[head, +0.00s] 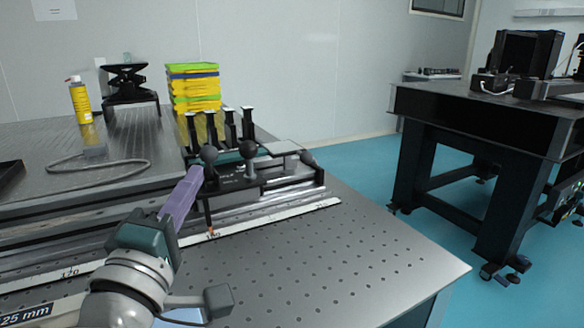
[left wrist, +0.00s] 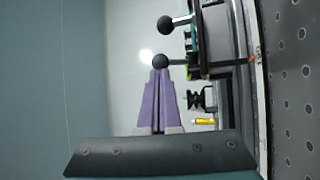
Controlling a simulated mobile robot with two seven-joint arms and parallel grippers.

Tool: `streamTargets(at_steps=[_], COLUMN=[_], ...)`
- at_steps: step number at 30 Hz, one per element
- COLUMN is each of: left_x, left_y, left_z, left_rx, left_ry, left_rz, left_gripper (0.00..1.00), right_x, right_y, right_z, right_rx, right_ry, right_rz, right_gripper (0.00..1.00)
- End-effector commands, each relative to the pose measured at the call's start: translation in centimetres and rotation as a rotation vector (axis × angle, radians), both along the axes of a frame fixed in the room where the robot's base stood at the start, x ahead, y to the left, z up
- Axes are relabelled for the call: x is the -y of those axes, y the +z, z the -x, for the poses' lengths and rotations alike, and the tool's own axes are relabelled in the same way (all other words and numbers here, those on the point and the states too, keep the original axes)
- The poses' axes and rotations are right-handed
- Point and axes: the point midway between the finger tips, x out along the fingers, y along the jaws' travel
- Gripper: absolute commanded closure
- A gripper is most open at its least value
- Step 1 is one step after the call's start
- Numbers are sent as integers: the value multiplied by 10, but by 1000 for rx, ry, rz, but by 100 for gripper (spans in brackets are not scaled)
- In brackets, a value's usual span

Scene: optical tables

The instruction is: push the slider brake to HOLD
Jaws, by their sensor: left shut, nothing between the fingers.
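The black slider (head: 240,182) sits on a rail along the optical table, with its pointer over a white scale (head: 280,217). Two levers with black ball knobs stand on it: a left knob (head: 208,154) and a middle knob (head: 248,149). I cannot tell which is the brake, and the slider's markings are too small to read. My left gripper (head: 193,176) is shut and empty, its purple tips close to the left knob. In the left wrist view the tips (left wrist: 160,72) are right by a ball knob (left wrist: 161,61); I cannot tell whether they touch.
Several black posts (head: 230,125) stand behind the slider, before a stack of yellow and green trays (head: 194,88). A yellow can (head: 80,101) and a cable loop (head: 98,165) are at left. The perforated tabletop (head: 330,255) in front is clear. Another table (head: 480,118) stands right.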

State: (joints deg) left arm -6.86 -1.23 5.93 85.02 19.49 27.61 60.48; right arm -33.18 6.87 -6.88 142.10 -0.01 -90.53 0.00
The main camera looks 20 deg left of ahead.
Motion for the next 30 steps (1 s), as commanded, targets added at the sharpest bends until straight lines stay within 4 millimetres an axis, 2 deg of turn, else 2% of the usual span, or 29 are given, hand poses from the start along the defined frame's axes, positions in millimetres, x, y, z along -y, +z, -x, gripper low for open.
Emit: streamTargets(at_steps=[3,9,20,30], left_x=[-4,-7,-7,-8], left_y=[3,6,7,12], left_z=[-14,-24,-24,-26], left_rx=[1,-1,-2,-40], left_ry=[0,0,0,0], left_rz=[0,0,2,46], left_gripper=[100,100,100,100], right_x=[0,0,0,0], right_y=[-2,-3,-1,16], right_z=[0,0,0,0], right_rx=[0,0,-1,-1], right_ry=[0,0,0,-1], right_rz=[0,0,0,0], right_gripper=[31,31,31,31])
